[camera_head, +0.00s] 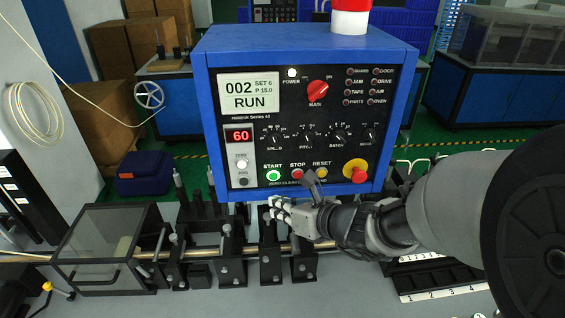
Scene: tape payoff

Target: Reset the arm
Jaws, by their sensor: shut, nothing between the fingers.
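My gripper (277,209) is in the middle of the head view, just below the front of the blue control box (208,150). Its fingers are together and hold nothing. The fingertips point left, below the START button (273,175) and STOP button (298,174), and I cannot tell whether they touch the box. My arm (440,210) reaches in from the right. The box's display (250,92) reads 002 and RUN, and a red readout (238,136) shows 60. The START button is lit green.
A red knob (317,92) and a red emergency button (355,170) are on the panel. Black clamp fixtures (231,260) stand under the box along a rod. A clear-walled case (100,235) is at left. A numbered strip (440,294) lies at lower right.

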